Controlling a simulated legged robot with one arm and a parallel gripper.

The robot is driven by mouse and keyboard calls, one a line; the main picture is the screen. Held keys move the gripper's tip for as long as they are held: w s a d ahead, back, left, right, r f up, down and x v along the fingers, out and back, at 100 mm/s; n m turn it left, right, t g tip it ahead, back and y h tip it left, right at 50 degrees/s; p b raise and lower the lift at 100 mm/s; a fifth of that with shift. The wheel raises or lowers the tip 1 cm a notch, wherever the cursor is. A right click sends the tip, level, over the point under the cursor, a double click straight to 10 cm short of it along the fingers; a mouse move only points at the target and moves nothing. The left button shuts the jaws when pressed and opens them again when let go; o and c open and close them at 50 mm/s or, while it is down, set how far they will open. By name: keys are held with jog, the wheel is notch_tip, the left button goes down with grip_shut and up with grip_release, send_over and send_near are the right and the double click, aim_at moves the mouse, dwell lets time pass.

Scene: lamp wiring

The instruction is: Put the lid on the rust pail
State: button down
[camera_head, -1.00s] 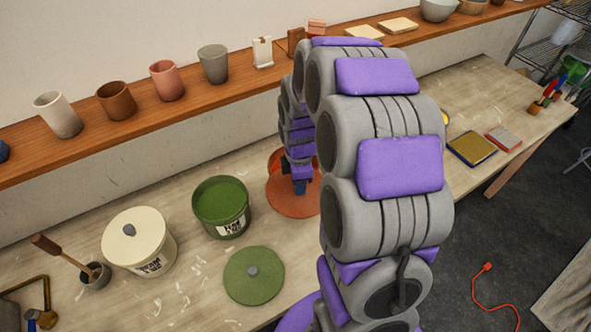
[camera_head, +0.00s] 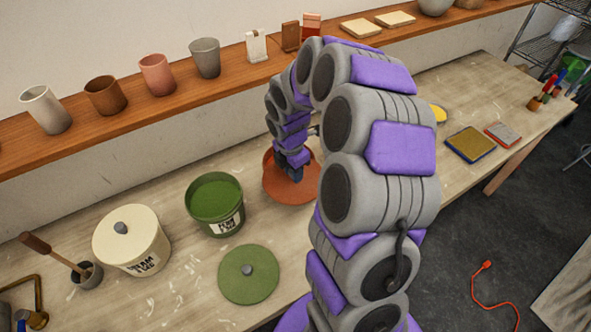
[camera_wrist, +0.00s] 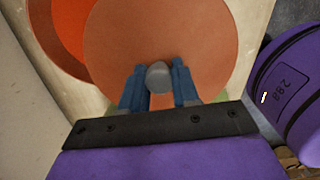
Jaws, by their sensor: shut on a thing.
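My gripper (camera_wrist: 157,84) is shut on the grey knob (camera_wrist: 158,73) of the rust lid (camera_wrist: 155,30). In the wrist view the lid is a broad orange-brown disc held in front of the rust pail (camera_wrist: 70,32). The pail's redder inside shows at the upper left, so the lid is off to one side of its opening and covers only part of it in this view. In the head view the lid (camera_head: 291,193) shows below my gripper (camera_head: 291,173), and my arm hides much of the pail. I cannot tell the gap between lid and pail.
An open green pail (camera_head: 215,203) stands left of the lid, with a green lid (camera_head: 248,274) lying in front. A cream pail (camera_head: 132,240) has its lid on. A brush pot (camera_head: 87,275) is further left. A shelf (camera_head: 180,91) with cups runs behind.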

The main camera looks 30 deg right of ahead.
jog(key=shift+a+r+p, duration=0.1)
jog(key=shift+a+p, duration=0.05)
jog(key=shift+p, duration=0.3)
jog(key=w+d+p, duration=0.1)
jog(key=w+p, duration=0.1)
jog(key=w, duration=0.1)
jog(key=w+d+p, duration=0.1)
jog(key=shift+w+d, duration=0.2)
jog(key=shift+d, duration=0.15)
jog(key=w+p, duration=0.1)
jog(key=w+d+f+p, duration=0.1)
jog(key=w, duration=0.1)
jog(key=w+p, duration=0.1)
jog(key=w, duration=0.1)
jog(key=shift+d+f, duration=0.2)
jog(key=shift+f, duration=0.15)
jog(key=shift+a, duration=0.3)
jog(key=shift+d+f, duration=0.2)
jog(key=shift+f, duration=0.1)
jog(key=shift+f, duration=0.3)
